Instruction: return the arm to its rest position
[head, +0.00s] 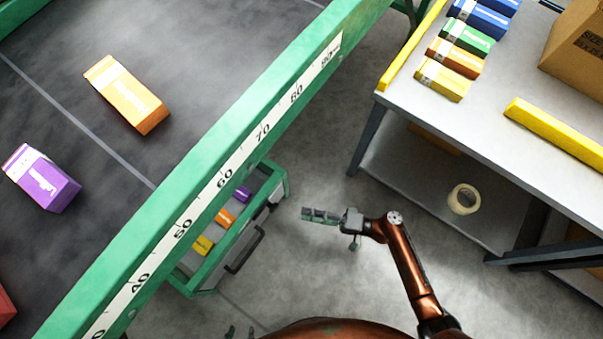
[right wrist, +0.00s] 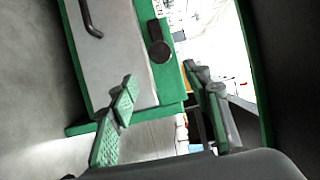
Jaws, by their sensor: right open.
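My right gripper (head: 306,214) is open and empty. It hangs over the grey floor, right of the open green-framed drawer (head: 284,186) and apart from it. In the right wrist view its two fingers (right wrist: 162,80) are spread, with the drawer's grey front (right wrist: 118,48) and black handle (right wrist: 90,18) beyond them. The fingertips of my left gripper (head: 240,332) show at the bottom edge of the head view, apart with nothing seen between them. The rest of my left arm is hidden.
The drawer holds small yellow, orange and purple cartons. An orange carton (head: 127,95) and a purple carton (head: 41,179) lie on the dark belt behind the green rail (head: 205,190). A grey table (head: 490,95) with several cartons stands at right. Floor between is clear.

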